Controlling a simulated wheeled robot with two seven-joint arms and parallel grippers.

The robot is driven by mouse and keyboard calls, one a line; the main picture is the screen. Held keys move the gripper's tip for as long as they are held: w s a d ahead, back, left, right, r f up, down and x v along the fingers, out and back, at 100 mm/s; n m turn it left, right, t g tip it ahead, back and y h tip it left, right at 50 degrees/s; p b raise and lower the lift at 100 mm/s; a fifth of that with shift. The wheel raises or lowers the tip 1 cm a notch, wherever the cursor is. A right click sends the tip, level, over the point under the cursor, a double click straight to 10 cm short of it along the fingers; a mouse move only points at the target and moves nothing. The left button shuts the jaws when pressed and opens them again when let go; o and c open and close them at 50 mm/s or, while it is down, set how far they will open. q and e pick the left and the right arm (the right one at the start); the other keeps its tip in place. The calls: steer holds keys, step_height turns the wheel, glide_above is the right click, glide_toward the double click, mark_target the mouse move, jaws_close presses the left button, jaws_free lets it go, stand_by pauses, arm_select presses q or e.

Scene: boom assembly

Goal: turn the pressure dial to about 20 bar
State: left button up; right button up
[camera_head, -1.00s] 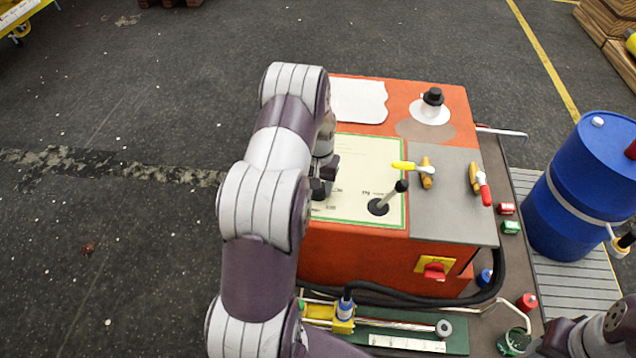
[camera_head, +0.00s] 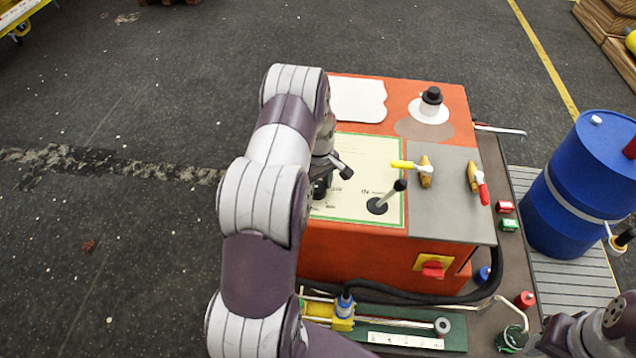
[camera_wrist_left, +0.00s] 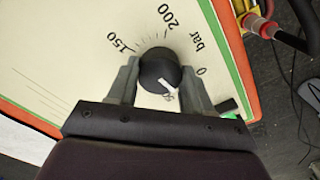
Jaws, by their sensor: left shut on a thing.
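The pressure dial (camera_wrist_left: 157,68) is a round black knob with a white pointer mark, on a cream panel with a green border. In the left wrist view the mark points down and right, between the 0 and 50 labels, nearer the 50. Labels 150, 200 and "bar" show around it. My left gripper (camera_wrist_left: 158,76) has its two fingers on either side of the knob, shut on it.
The orange box (camera_head: 350,255) also carries a black-knobbed lever (camera_head: 391,197), yellow and red-handled valves (camera_head: 425,172), a filler cap (camera_head: 432,98) and a red switch (camera_head: 433,270). A blue drum (camera_head: 570,215) stands right. Hoses and a cylinder (camera_head: 343,312) lie in front.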

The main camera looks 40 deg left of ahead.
mark_target(319, 186)
arm_select(q)
steer(key=shift+n, duration=0.8)
steer(key=o, duration=1)
steer(key=shift+o, duration=0.2)
step_height(319, 186, up, 13)
steer(key=shift+f, duration=0.15)
